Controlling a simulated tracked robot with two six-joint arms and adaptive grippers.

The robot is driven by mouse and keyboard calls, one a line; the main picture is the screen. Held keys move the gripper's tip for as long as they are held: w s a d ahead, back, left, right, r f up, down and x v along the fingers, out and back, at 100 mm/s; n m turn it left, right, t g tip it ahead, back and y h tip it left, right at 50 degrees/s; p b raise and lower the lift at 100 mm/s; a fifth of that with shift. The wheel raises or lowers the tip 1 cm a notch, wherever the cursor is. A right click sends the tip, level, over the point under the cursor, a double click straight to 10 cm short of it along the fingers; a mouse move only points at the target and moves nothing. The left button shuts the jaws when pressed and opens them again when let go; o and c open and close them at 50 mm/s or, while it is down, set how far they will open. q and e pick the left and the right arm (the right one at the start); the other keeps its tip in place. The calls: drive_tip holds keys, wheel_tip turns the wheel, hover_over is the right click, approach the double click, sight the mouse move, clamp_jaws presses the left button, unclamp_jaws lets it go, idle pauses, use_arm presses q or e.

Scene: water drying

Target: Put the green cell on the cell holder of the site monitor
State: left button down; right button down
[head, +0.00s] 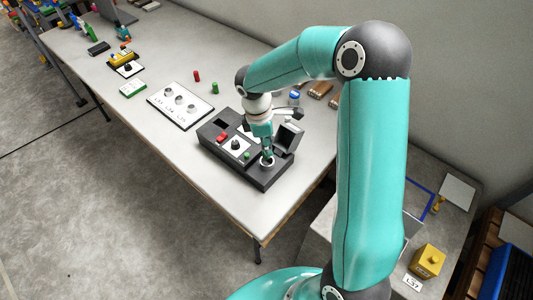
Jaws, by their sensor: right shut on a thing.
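The site monitor (213,136) is a dark grey box near the table's front edge, with a red part, a dial on a white plate, a small green part and a raised tilted panel (289,136). A white ring (268,162) at its right end looks like the cell holder. My right gripper (267,153) points down just over this ring, beside the panel. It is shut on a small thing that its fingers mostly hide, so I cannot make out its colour. A small green cylinder (215,88) stands on the table behind the monitor. My left gripper is not in view.
A red cylinder (197,76) stands near the green one. Brown blocks (320,90) and a blue-topped item (294,97) lie behind my arm. A yellow block (427,261) is at the lower right.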

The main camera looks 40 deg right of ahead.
drive_tip(key=shift+f, duration=2.35)
drive_tip(key=shift+f, duration=0.1)
drive_tip(key=c, duration=1)
unclamp_jaws()
drive_tip(key=shift+o, duration=0.2)
wheel_tip(320, 180, up, 12)
drive_tip(key=w+a, duration=0.1)
drive_tip(key=shift+a, duration=0.25)
